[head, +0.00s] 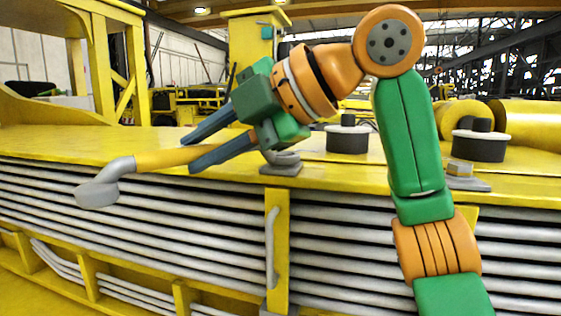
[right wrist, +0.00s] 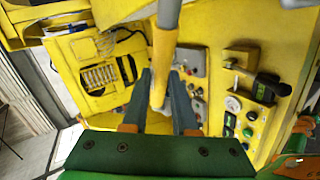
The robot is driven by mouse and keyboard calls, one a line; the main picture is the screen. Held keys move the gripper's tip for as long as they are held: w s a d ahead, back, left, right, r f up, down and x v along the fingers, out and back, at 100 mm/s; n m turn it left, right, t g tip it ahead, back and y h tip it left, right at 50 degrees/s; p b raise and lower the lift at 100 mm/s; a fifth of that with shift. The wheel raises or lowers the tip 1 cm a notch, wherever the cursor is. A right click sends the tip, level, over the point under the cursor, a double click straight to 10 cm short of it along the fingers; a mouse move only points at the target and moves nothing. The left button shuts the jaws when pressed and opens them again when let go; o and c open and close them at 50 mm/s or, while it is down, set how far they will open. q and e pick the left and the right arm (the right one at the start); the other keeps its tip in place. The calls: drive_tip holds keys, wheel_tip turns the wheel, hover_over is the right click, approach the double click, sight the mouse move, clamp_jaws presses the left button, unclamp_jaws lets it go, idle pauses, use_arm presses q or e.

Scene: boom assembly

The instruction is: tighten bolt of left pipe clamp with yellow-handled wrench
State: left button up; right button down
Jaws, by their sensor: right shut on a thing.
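My right gripper (head: 189,154) is shut on the yellow handle of the wrench (head: 160,158). The wrench's grey head (head: 98,187) points left, in front of the grey pipes near the boom's top edge. In the right wrist view, the handle (right wrist: 162,68) lies between the two blue fingers. The left pipe clamp (head: 277,235) is a yellow upright strip across the pipes, with a grey plate (head: 282,169) on top. My gripper is up and left of that plate and partly covers it, so its bolt cannot be made out clearly. The wrench head is well apart from it. My left gripper is not in view.
Another grey plate with a brass-coloured bolt (head: 459,169) sits at the right.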

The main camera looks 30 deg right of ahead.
drive_tip(key=shift+w+a+m, duration=0.1)
drive_tip(key=shift+w+m, duration=0.2)
drive_tip(key=shift+w+r+h, duration=0.1)
drive_tip(key=shift+h, duration=0.2)
drive_tip(key=shift+w, duration=0.15)
drive_tip(key=shift+w+a+m+t, duration=0.15)
drive_tip(key=shift+w+m+t, duration=0.05)
drive_tip(key=shift+m+t, duration=0.1)
drive_tip(key=shift+h+p, duration=0.3)
drive_tip(key=shift+w+m, duration=0.3)
drive_tip(key=shift+w+h, duration=0.1)
drive_tip(key=shift+h, duration=0.2)
